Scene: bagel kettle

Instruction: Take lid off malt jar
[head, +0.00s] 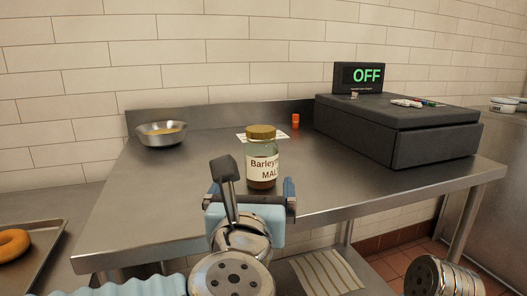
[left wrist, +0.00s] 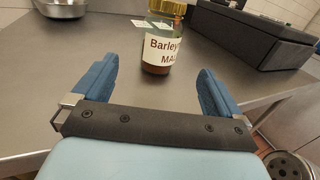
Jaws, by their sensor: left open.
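The malt jar (head: 262,165) is clear glass with a white "Barley MAL" label and brown contents low inside. It stands upright on the steel table, and its gold lid (head: 261,132) sits on top. In the left wrist view the jar (left wrist: 163,45) stands beyond and between my blue fingertips, and its lid (left wrist: 167,7) is cut by the top edge. My left gripper (head: 257,190) is open and empty, in front of the jar; in the left wrist view its fingers (left wrist: 156,85) are wide apart. My right gripper does not show; a metal part of my right arm is at the lower right.
A metal bowl (head: 162,134) stands at the table's back left. A dark box (head: 398,130) with an "OFF" display (head: 360,77) and markers (head: 415,102) fills the back right. An orange-capped bottle (head: 295,120) is behind the jar. A tray (head: 45,262) holds a bagel (head: 13,244) at left.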

